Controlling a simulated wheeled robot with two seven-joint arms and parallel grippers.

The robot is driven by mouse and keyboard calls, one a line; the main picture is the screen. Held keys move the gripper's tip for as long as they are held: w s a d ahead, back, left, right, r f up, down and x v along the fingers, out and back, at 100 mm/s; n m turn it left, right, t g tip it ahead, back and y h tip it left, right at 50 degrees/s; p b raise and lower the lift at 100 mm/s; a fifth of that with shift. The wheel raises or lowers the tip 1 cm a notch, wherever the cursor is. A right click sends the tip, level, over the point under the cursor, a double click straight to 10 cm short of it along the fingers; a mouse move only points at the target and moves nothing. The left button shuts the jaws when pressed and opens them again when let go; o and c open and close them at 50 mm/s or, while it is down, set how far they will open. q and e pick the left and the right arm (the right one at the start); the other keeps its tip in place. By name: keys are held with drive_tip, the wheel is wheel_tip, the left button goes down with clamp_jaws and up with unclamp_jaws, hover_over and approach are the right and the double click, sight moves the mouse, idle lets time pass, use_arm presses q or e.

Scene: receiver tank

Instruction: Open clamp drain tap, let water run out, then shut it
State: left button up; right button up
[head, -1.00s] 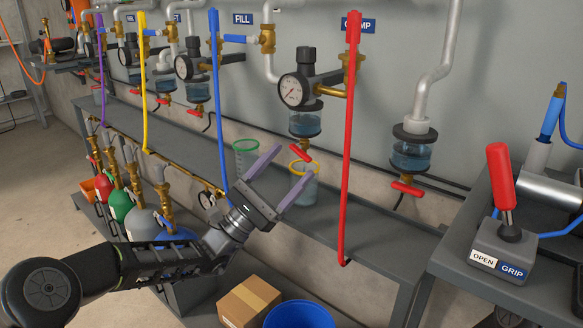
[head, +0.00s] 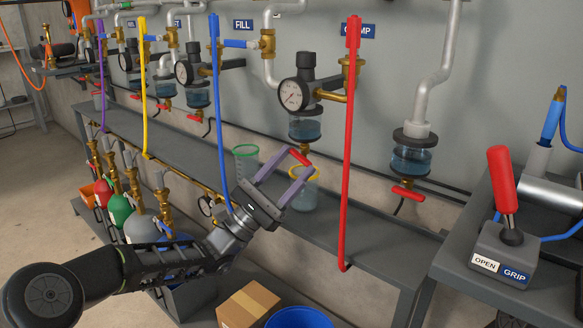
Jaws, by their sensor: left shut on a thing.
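The clamp drain tap (head: 300,157) has a red handle and sits under the clear bowl (head: 305,130) of the clamp unit, beside the partly hidden CLAMP sign (head: 368,31). The bowl holds bluish water. My left gripper (head: 298,161) has its two purple fingers on either side of the red handle and is shut on it. A clear beaker with a yellow rim (head: 303,197) stands on the shelf below, partly behind the fingers. I cannot tell whether water is running. My right gripper is not in view.
A red hanging lever (head: 347,150) is right of the tap, and a blue one (head: 219,130) is left. A green-rimmed beaker (head: 245,160) stands nearby on the shelf (head: 385,250). Another red tap (head: 408,194) is at right. A box (head: 250,303) and blue bucket (head: 299,317) are below.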

use_arm(q)
drive_tip(key=c, duration=0.4)
drive_tip(key=shift+o, duration=0.2)
drive_tip(key=m+g, duration=0.1)
drive_tip(key=m+g+p, duration=0.1)
drive_tip(key=m+g, duration=0.1)
drive_tip(key=m+g+h+p, duration=0.1)
drive_tip(key=m, duration=0.1)
drive_tip(key=shift+w+a, duration=0.15)
drive_tip(key=shift+a, duration=0.1)
drive_tip(key=o, duration=1.4)
drive_tip(key=b+v, duration=0.1)
drive_tip(key=v, duration=0.6)
drive_tip(key=shift+a+f, duration=0.25)
drive_tip(key=shift+a, duration=0.05)
